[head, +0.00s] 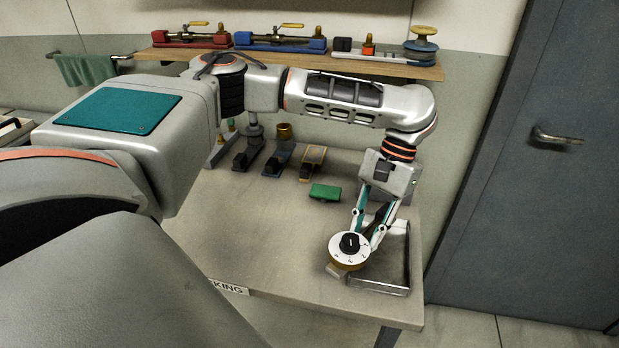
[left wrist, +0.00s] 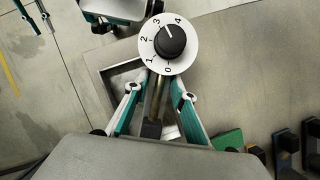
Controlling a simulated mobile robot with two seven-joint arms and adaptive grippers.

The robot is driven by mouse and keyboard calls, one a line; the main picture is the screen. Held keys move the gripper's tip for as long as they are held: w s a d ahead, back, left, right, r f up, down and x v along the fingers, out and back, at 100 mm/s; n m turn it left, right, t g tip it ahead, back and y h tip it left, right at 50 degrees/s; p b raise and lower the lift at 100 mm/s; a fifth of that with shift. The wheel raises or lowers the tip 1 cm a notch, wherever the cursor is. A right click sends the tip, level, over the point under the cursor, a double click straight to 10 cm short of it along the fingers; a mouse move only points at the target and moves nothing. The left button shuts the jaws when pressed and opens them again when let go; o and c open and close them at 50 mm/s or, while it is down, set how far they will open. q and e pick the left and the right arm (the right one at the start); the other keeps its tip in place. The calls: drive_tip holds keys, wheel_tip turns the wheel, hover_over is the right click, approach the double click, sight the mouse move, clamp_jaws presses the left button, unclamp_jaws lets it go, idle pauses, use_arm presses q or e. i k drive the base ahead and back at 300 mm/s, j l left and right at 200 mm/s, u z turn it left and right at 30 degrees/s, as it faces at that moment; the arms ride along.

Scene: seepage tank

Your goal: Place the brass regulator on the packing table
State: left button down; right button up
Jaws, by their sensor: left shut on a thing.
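The brass regulator (head: 349,256) has a white numbered dial and a black knob. In the head view it is over the front right of the packing table (head: 270,240), beside a metal frame. My left gripper (head: 362,236) reaches down from above and is shut on the regulator. In the left wrist view the regulator's dial (left wrist: 168,43) faces the camera, beyond the fingers of my left gripper (left wrist: 157,108). I cannot tell whether the regulator touches the tabletop. Jointed teal-and-white parts, possibly my right gripper (left wrist: 38,18), show at the upper left of that view.
The rectangular metal frame (head: 408,262) lies at the table's right end. A green block (head: 325,192) and several small fittings stand farther back. A wooden shelf (head: 400,68) with valve assemblies is on the wall. A grey door (head: 545,190) is at right. The table's front middle is clear.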

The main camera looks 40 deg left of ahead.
sight(245, 224)
drive_tip(key=j+u, duration=0.2)
drive_tip(key=j, duration=0.6)
drive_tip(key=i+j+u, duration=0.2)
drive_tip(key=j, duration=0.6)
drive_tip(key=k, duration=0.1)
